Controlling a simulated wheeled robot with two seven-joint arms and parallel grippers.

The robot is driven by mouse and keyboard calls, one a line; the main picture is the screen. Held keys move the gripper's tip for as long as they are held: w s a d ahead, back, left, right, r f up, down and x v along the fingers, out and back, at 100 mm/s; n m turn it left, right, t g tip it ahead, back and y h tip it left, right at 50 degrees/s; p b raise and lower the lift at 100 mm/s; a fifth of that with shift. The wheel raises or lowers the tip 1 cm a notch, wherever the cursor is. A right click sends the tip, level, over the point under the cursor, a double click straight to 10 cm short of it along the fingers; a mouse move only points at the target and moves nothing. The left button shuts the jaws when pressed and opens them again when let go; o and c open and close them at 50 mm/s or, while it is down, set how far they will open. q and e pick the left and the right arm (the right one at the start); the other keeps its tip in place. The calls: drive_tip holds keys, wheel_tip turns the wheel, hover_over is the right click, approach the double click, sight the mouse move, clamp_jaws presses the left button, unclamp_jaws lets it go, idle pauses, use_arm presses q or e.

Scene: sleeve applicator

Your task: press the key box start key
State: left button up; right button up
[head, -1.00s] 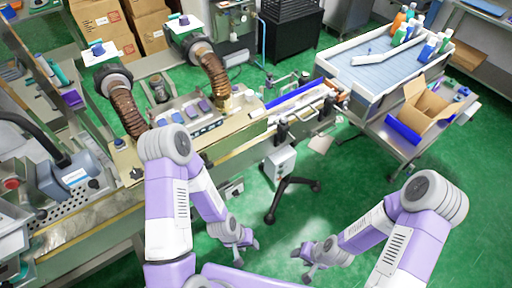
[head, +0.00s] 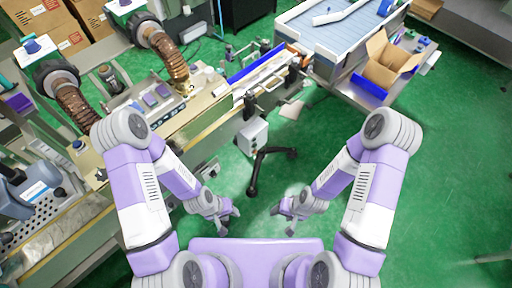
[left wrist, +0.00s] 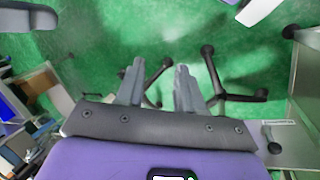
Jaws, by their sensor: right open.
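A pale box (head: 252,136) on a black-legged stand, probably the key box, stands on the floor in front of the machine bench in the head view. I cannot make out a start key on it. My left gripper (head: 229,220) hangs low, below and left of the stand's legs in the picture. In the left wrist view my left gripper (left wrist: 158,86) has its two fingers apart with nothing between them. My right gripper (head: 283,219) is open and empty, to the right of the left one. Both grippers are apart from the box.
The machine bench (head: 212,112), with brown hoses (head: 171,58) above it, runs along the left. A cart with a tray (head: 321,45) and an open cardboard box (head: 386,63) is at the upper right. The green floor (head: 455,150) at the right is clear.

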use_arm(q)
clamp_jaws()
idle(1.4)
